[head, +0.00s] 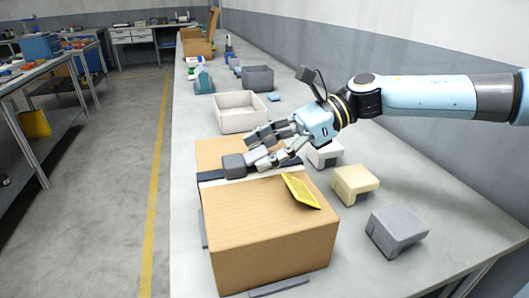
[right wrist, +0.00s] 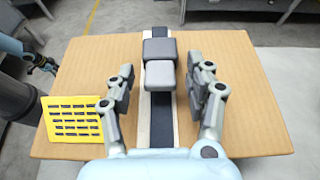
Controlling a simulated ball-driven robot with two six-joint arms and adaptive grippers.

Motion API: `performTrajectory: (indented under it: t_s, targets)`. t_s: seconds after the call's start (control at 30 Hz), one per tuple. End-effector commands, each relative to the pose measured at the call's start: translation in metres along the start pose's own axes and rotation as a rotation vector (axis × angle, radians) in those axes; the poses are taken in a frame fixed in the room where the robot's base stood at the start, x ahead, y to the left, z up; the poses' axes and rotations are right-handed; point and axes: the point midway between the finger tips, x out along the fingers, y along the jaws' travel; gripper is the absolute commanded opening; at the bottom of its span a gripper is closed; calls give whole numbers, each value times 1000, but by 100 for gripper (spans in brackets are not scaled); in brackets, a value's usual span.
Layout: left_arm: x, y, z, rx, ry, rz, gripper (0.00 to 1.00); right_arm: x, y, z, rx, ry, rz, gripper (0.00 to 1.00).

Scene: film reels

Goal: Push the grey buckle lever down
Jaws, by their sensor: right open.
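The cardboard box (head: 265,235) stands on the bench with a dark strap (right wrist: 160,125) across its top. The grey buckle (right wrist: 159,50) sits on the strap, with a lighter grey lever piece (right wrist: 160,75) at its near side in the right wrist view. The buckle also shows in the head view (head: 234,166), left of my right gripper (head: 262,150). My right gripper is open, its fingers on either side of the lever and apart from it. In the right wrist view, a dark claw-like part (right wrist: 42,63) at the left may be my left gripper; its state is unclear.
White, cream and grey blocks (head: 397,232) stand right of the box. A white bin (head: 240,112) and a grey bin (head: 258,78) are behind it. Floor lies beyond the bench's left edge.

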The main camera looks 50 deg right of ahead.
Motion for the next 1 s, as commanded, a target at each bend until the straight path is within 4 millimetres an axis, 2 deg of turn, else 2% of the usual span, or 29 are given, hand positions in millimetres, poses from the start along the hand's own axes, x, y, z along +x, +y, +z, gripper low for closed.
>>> performTrajectory:
  t_s: [0.1, 0.5, 0.67, 1.0]
  targets:
    - [0, 1, 2, 0, -3, 1, 54, 0, 0, 0, 0, 0, 0, 51]
    - [0, 2, 4, -1, -6, 2, 54, 0, 0, 0, 0, 0, 0, 0]
    - [1, 2, 4, -1, -6, 2, 54, 0, 0, -4, 6, -43, -1, 0]
    - [26, 4, 9, -1, -11, 2, 54, 2, 0, -17, 4, -359, -2, 0]
